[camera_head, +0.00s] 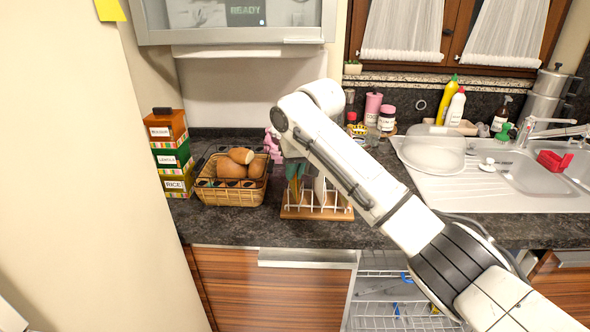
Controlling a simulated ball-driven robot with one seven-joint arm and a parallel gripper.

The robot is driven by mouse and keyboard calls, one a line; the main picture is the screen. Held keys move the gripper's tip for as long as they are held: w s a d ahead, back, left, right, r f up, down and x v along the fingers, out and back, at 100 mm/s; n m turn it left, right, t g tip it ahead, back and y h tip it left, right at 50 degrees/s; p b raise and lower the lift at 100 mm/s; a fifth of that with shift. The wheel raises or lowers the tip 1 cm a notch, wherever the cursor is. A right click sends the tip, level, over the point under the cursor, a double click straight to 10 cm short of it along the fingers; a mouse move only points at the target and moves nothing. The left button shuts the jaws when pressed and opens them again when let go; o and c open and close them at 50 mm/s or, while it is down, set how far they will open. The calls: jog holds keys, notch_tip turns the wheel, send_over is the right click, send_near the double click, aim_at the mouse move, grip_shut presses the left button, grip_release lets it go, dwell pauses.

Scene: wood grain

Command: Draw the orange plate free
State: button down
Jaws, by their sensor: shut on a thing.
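A plate rack (318,212) with a wooden base and white upright wires stands near the counter's front edge. My gripper (296,172) reaches down at the rack's left part, under the bent white wrist. Its dark greenish fingers are shut on the orange plate (297,190), which shows only as a thin orange sliver, nearly edge-on, between the wires. Most of the plate is hidden by my gripper and arm. A pale upright shape (319,187) shows in the rack to the right of the fingers.
A wicker basket of bread (232,180) stands close to the rack's left. Stacked labelled boxes (172,150) are further left. A sink (528,178) with a drainboard is at the right. Bottles and jars (380,112) stand at the back. Some counter right of the rack is clear.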

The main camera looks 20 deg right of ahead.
jog(key=shift+d+r+p, duration=0.15)
jog(key=shift+r+p, duration=0.95)
jog(key=shift+p, duration=0.1)
jog(key=shift+r, duration=0.2)
jog(key=shift+r+p, duration=1.4)
jog(key=shift+p, duration=0.45)
jog(key=shift+r, duration=0.1)
jog(key=shift+r+p, duration=1.25)
jog(key=shift+p, duration=0.05)
jog(key=shift+r+p, duration=2)
